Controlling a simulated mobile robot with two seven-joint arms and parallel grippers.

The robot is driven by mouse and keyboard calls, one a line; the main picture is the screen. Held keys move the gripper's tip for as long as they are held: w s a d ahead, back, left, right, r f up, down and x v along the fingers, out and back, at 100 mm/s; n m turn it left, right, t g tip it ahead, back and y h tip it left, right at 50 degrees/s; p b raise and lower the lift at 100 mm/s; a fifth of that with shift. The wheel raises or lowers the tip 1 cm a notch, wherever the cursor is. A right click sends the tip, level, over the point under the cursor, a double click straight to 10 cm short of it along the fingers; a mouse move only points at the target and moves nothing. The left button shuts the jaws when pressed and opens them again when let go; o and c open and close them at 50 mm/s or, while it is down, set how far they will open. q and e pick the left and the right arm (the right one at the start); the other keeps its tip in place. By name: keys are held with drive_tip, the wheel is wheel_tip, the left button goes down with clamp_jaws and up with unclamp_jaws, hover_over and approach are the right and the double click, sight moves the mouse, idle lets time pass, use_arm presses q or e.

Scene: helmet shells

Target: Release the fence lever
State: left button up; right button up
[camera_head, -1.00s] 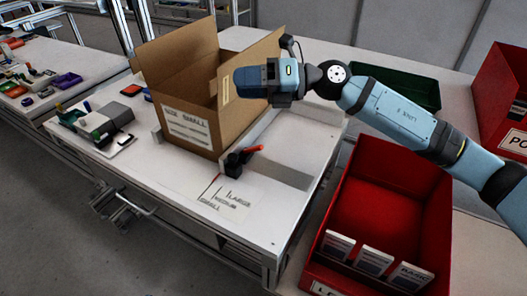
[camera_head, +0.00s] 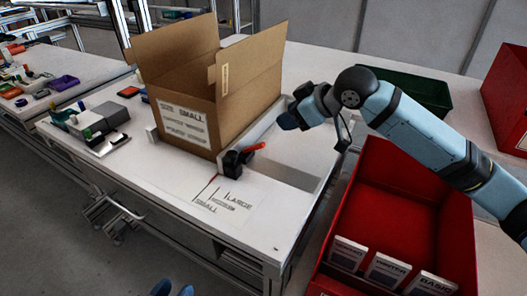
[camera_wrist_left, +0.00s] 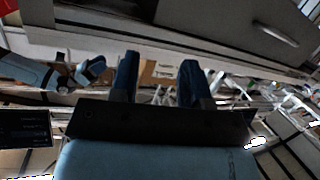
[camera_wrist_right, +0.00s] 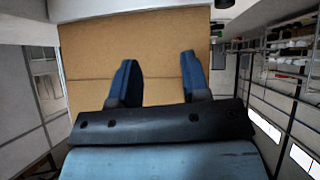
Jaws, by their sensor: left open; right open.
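The fence lever (camera_head: 253,148) is a short orange-red handle on a black clamp block (camera_head: 233,163), at the front right corner of the cardboard box. The clamp sits by a long pale fence bar (camera_head: 262,128) along the box's right side. My right gripper (camera_head: 285,121) is up and to the right of the lever, apart from it. In the right wrist view its fingers (camera_wrist_right: 158,80) are open and empty, facing brown cardboard. My left gripper (camera_head: 174,289) shows only its blue fingertips at the bottom edge. In the left wrist view its fingers (camera_wrist_left: 158,78) are open and empty.
A red bin (camera_head: 400,215) with several cards is at the right. A green bin (camera_head: 425,93) lies behind my right arm.

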sight(259, 144)
drive_tip(key=shift+g, duration=0.8)
drive_tip(key=b+x, duration=0.1)
drive_tip(key=x, duration=0.3)
drive_tip(key=s+f+b+x, duration=0.1)
drive_tip(key=x, duration=0.3)
drive_tip(key=s+b+x, duration=0.1)
drive_tip(key=b+x, duration=0.1)
drive_tip(key=x, duration=0.3)
drive_tip(key=shift+d+f, duration=0.15)
drive_tip(key=shift+w+a+f, duration=0.2)
drive_tip(key=shift+a+f, duration=0.15)
use_arm(q)
drive_tip(key=d+r+t+h, duration=0.3)
drive_tip(key=r, duration=0.4)
drive_tip(key=shift+w+r+t, duration=0.2)
drive_tip(key=shift+w+t, duration=0.1)
use_arm(e)
clamp_jaws()
